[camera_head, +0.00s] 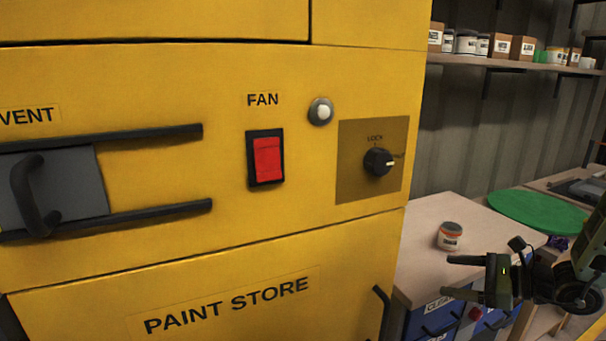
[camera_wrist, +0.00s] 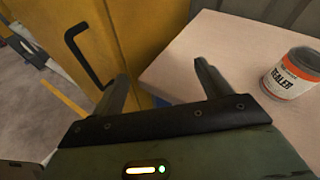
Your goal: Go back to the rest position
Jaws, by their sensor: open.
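My gripper (camera_head: 465,277) is at the lower right in the head view, with its two fingers apart and nothing between them. It points left toward the yellow paint store cabinet (camera_head: 70,90), with a gap to its front. In the wrist view the open fingers (camera_wrist: 165,85) show against the cabinet's edge (camera_wrist: 140,40) and a pale worktop (camera_wrist: 225,45).
The cabinet front bears a red fan switch (camera_head: 267,160), a lock knob (camera_head: 379,162), a vent slide with a dark handle (camera_head: 35,198) and a door handle (camera_wrist: 88,52). A sealer tin (camera_head: 450,236) stands on the worktop near my gripper. A green disc (camera_head: 540,212) lies behind.

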